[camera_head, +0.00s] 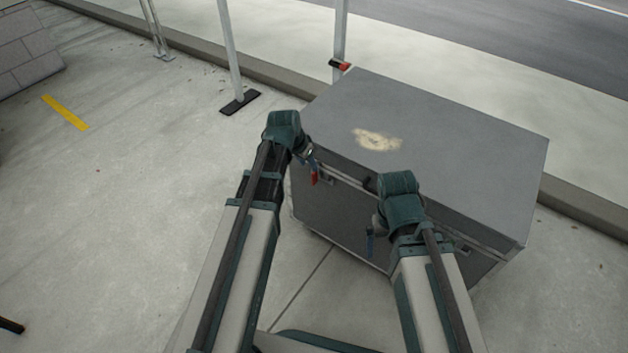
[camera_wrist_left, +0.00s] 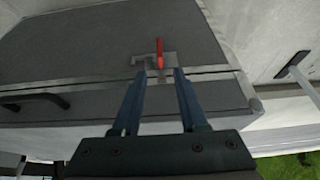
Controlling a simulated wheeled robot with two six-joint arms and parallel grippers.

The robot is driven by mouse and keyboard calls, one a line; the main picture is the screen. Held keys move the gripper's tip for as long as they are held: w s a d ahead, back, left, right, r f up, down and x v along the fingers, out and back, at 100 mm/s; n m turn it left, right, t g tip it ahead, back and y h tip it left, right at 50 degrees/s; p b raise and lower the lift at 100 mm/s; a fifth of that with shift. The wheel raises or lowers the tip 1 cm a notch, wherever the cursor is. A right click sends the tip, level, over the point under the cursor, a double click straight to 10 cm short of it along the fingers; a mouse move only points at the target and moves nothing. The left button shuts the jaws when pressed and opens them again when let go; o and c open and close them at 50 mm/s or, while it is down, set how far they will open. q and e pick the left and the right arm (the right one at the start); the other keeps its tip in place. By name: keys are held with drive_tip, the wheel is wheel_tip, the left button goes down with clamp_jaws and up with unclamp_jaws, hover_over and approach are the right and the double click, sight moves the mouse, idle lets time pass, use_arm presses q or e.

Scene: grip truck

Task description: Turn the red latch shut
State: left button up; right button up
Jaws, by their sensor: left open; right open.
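The red latch (camera_wrist_left: 160,55) is a thin red lever on a metal plate on the front of the grey case (camera_head: 450,140). In the left wrist view it stands roughly across the case's metal edge strip. In the head view, the red latch (camera_head: 314,177) shows just below my left gripper (camera_head: 309,160). My left gripper (camera_wrist_left: 159,74) is open, with its fingertips on either side of the latch's near end; contact cannot be told. My right gripper (camera_head: 371,238) is open and empty in front of the case, its fingers partly hidden by its wrist.
A dark handle (camera_wrist_left: 45,101) is on the case front, left in the wrist view. A post with a dark foot (camera_head: 240,102) stands left of the case, and a red-and-black item (camera_head: 340,65) sits behind its far corner.

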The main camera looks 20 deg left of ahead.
sight(313, 173)
use_arm(q)
drive_tip(key=b+x, duration=0.7)
drive_tip(key=x, duration=0.2)
drive_tip(key=shift+f+b, duration=0.15)
drive_tip(key=shift+b, duration=0.15)
clamp_jaws()
